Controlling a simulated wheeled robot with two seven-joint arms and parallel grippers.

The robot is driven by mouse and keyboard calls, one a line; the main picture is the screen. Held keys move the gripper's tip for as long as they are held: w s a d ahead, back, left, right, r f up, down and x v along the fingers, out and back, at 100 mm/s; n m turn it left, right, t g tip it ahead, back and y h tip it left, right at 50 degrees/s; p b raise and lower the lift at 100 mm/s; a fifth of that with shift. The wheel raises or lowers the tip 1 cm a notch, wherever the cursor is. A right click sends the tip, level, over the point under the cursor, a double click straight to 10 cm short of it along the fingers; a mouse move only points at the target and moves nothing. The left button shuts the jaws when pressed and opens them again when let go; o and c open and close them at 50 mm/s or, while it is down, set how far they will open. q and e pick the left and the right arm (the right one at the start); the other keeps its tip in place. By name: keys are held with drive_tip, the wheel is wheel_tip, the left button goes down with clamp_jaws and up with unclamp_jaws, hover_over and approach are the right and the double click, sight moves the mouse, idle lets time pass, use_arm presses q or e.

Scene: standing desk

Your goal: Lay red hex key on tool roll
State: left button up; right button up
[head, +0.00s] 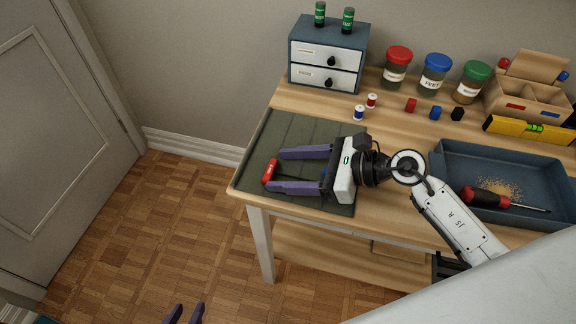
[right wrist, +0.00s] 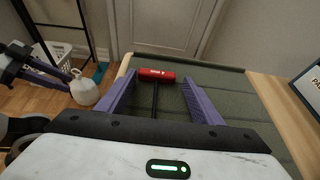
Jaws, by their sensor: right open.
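The red hex key (head: 270,171) has a red handle and a thin dark shaft. It appears to lie on the dark green tool roll (head: 278,128), near the roll's left edge. In the right wrist view the handle (right wrist: 157,75) lies across the far end of the gap between the purple fingers, with the shaft pointing back toward the palm. My right gripper (head: 275,170) is open over the roll, a finger on each side of the key, not closed on it. My left gripper (head: 188,313) is open and empty, low over the floor, away from the desk.
A drawer box (head: 328,55) with two green-labelled bottles stands behind the roll. Two small spools (head: 359,113), lidded jars (head: 397,67) and small coloured blocks (head: 411,105) are at the back. A blue tray (head: 450,150) with a screwdriver (head: 485,197) is on the right.

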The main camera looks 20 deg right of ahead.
drive_tip(key=v, duration=1.1)
drive_tip(key=shift+s+a+b, duration=0.2)
drive_tip(key=shift+a+b, duration=0.05)
drive_tip(key=shift+b, duration=0.1)
drive_tip(key=shift+s+d+r, duration=0.25)
drive_tip(key=shift+d+r, duration=0.15)
drive_tip(key=shift+d, duration=0.05)
drive_tip(key=shift+r, duration=0.1)
